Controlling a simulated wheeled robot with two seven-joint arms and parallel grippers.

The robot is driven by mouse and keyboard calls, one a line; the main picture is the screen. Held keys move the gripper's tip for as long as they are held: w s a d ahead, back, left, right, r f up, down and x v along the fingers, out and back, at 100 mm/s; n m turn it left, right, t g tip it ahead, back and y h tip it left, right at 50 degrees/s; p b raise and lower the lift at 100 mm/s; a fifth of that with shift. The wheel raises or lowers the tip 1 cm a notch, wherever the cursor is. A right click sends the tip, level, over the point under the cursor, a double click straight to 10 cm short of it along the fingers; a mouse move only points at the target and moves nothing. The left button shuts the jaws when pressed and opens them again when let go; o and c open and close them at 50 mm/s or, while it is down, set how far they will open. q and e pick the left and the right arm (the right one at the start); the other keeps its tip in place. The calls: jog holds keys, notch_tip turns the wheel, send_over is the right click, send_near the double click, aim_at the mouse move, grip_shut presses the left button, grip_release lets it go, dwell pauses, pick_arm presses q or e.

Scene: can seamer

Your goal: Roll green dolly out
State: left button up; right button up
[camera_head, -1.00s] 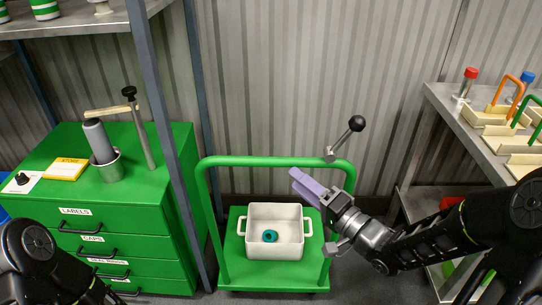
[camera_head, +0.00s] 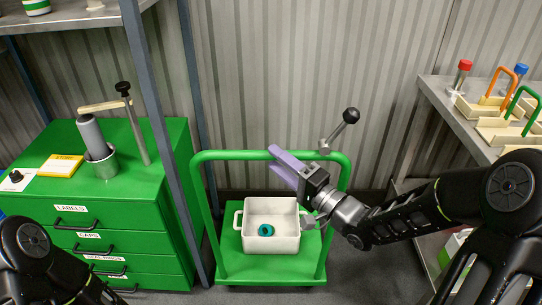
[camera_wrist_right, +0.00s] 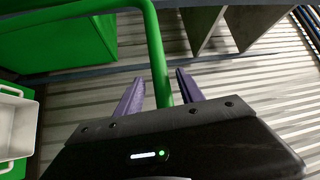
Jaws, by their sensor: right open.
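The green dolly (camera_head: 232,265) stands on the floor between a post and my right arm. It has a flat deck and a hoop-shaped push handle (camera_head: 225,157). My right gripper (camera_head: 278,161) is open, its purple fingers at the top bar of the handle. In the right wrist view the handle tube (camera_wrist_right: 157,60) runs between the two open fingers (camera_wrist_right: 160,88), with no grip closed on it. A white two-handled pot (camera_head: 258,243) with a teal ring (camera_head: 266,230) inside sits on the deck. My left gripper is out of view; only its arm shows at lower left.
A green drawer cabinet (camera_head: 150,222) and a blue-grey post (camera_head: 160,130) stand left of the dolly. A black-knobbed lever (camera_head: 350,115) rises by the handle's right side. A bench (camera_head: 440,95) with trays stands right. Grey floor is free at front right.

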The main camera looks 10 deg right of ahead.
jog(key=shift+x, duration=1.35)
grip_shut()
dwell(0.4)
